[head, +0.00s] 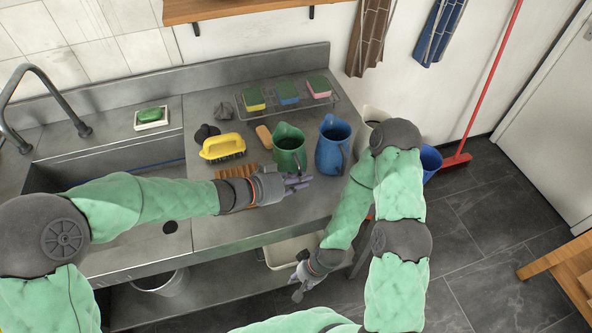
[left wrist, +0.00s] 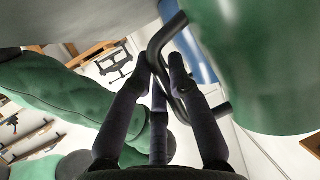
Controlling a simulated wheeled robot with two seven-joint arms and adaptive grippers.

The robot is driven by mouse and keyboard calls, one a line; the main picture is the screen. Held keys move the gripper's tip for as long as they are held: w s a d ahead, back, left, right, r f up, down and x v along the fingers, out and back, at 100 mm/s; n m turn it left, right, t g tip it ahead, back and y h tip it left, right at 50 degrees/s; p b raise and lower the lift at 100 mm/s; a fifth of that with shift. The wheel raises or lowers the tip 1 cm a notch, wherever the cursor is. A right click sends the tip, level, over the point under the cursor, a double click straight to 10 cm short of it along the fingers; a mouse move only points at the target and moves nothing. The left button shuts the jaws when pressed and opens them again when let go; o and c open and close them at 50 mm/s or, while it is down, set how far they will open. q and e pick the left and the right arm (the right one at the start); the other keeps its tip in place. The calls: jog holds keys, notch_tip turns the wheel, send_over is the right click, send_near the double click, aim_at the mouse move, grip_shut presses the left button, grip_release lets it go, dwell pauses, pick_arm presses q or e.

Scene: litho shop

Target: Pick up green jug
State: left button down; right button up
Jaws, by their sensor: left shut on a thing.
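I cannot tell whether the jug's base touches the counter. My right gripper (head: 300,288) hangs low in front of the counter, away from the jug; its fingers are too small to judge.
The blue jug (head: 333,143) stands close on the right. A yellow-handled brush (head: 222,147) and an orange-brown block (head: 264,136) lie on the left. A wire rack (head: 305,105) with several sponges is behind. The sink (head: 105,165) is at left.

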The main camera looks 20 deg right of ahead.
aim_at(299, 171)
pick_arm(q)
jog(key=shift+r, duration=0.5)
notch_tip(299, 171, up, 3)
jog(key=shift+p, duration=0.95)
jog(key=s+a+r+p, duration=0.6)
jog(key=s+r, duration=0.3)
jog(key=s, duration=0.2)
jog(key=shift+s+a, duration=0.4)
jog(key=shift+a, duration=0.35)
jog(key=c, duration=1.9)
grip_release()
grip_shut()
jog(key=shift+w, duration=0.1)
